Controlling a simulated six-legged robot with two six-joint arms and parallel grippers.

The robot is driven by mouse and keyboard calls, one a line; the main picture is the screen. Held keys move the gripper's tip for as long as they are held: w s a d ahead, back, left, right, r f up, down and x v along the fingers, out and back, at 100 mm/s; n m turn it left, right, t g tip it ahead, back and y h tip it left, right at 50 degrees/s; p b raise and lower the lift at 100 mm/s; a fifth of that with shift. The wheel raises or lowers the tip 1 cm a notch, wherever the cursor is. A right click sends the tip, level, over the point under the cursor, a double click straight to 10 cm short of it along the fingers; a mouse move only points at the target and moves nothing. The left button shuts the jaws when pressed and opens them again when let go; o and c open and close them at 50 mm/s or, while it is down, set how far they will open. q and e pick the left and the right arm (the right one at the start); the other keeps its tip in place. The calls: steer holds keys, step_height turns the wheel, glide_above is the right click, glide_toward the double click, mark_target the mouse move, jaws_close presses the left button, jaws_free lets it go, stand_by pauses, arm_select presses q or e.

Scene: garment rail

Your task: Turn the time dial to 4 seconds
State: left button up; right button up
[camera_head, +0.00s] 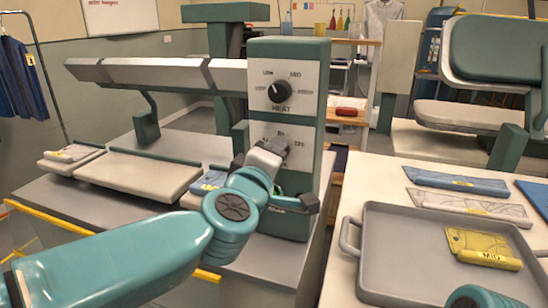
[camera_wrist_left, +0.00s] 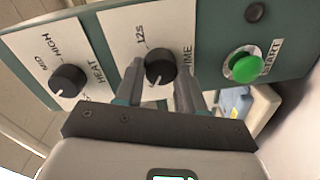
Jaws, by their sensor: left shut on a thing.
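The time dial (camera_wrist_left: 160,66) is a black round knob with a pale pointer line on a white plate, below the heat dial (camera_head: 279,91) on the green control column. My left gripper (camera_wrist_left: 159,76) is shut on the time dial, with one finger on each side of it. In the wrist view the dial's pointer line slants toward the lower left, and a "12s" mark shows on the plate. The other time marks are hidden by the fingers or unreadable. In the head view my left gripper (camera_head: 273,150) covers the dial. My right gripper is not in view.
A green start button (camera_wrist_left: 243,67) sits beside the time plate. The press arm (camera_head: 160,74) extends left above padded boards (camera_head: 138,174). A grey tray (camera_head: 385,273) with a yellow folded garment (camera_head: 483,248) lies on the table at right.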

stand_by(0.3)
arm_select(q)
steer(key=o, duration=1)
steer(key=shift+o, duration=0.2)
steer(key=p+v, duration=0.1)
steer(key=v, duration=1.5)
steer(key=shift+s+p, duration=0.15)
steer(key=shift+p, duration=0.2)
steer(key=shift+s+a, duration=0.1)
steer(key=shift+a, duration=0.05)
